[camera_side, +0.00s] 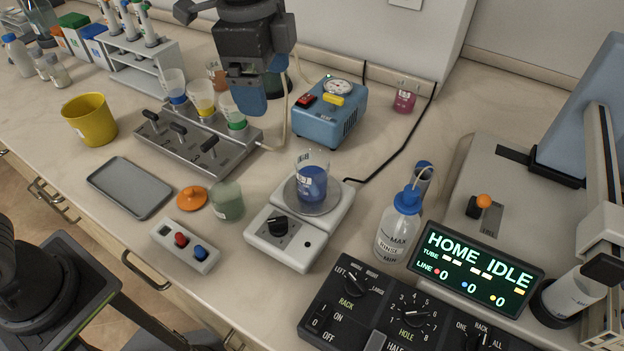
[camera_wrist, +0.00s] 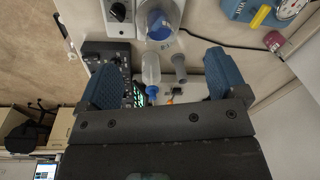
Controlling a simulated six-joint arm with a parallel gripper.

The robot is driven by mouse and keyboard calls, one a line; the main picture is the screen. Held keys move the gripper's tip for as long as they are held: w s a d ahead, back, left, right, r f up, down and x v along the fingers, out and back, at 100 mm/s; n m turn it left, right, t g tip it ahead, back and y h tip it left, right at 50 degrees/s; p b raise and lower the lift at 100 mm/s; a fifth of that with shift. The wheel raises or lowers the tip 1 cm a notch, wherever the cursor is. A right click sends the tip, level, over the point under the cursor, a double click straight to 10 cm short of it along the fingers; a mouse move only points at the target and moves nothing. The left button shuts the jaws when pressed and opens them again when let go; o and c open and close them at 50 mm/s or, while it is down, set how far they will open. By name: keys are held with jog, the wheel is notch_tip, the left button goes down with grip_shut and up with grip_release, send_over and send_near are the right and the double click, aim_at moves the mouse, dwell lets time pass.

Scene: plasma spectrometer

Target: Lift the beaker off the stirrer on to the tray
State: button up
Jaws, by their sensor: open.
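The beaker (camera_side: 312,181) is clear glass with blue liquid and stands upright on the round plate of the white stirrer (camera_side: 288,243). In the wrist view the beaker (camera_wrist: 160,22) shows at the top, beyond my fingers. The tray (camera_side: 130,188) is grey, shallow and empty, on the bench at the left. My gripper (camera_side: 252,98) is above and behind the beaker in the side view, apart from it. In the wrist view its two blue fingers (camera_wrist: 164,85) are wide apart with nothing between them.
A green-tinted beaker (camera_side: 228,202), an orange lid (camera_side: 192,198) and a button box (camera_side: 185,246) lie between tray and stirrer. A rinse bottle (camera_side: 400,228) stands right of the stirrer. A filter manifold (camera_side: 200,140) and blue pump (camera_side: 330,112) stand behind. A yellow pot (camera_side: 90,120) is at left.

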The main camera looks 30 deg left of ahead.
jog(key=w+d+f+m+g, duration=0.1)
jog(key=w+d+f+m, duration=0.15)
jog(key=d, duration=0.35)
jog(key=m, duration=0.1)
send_near(312, 169)
jog(key=f, duration=0.2)
jog(key=s+d+f, duration=0.1)
jog(key=f, duration=0.2)
jog(key=s+f, duration=0.1)
jog(key=f, duration=0.1)
jog(key=shift+s+d+f, duration=0.1)
jog(key=shift+d+f, duration=0.2)
jog(key=shift+c, duration=0.4)
jog(key=c, duration=1)
jog(key=shift+r, duration=0.1)
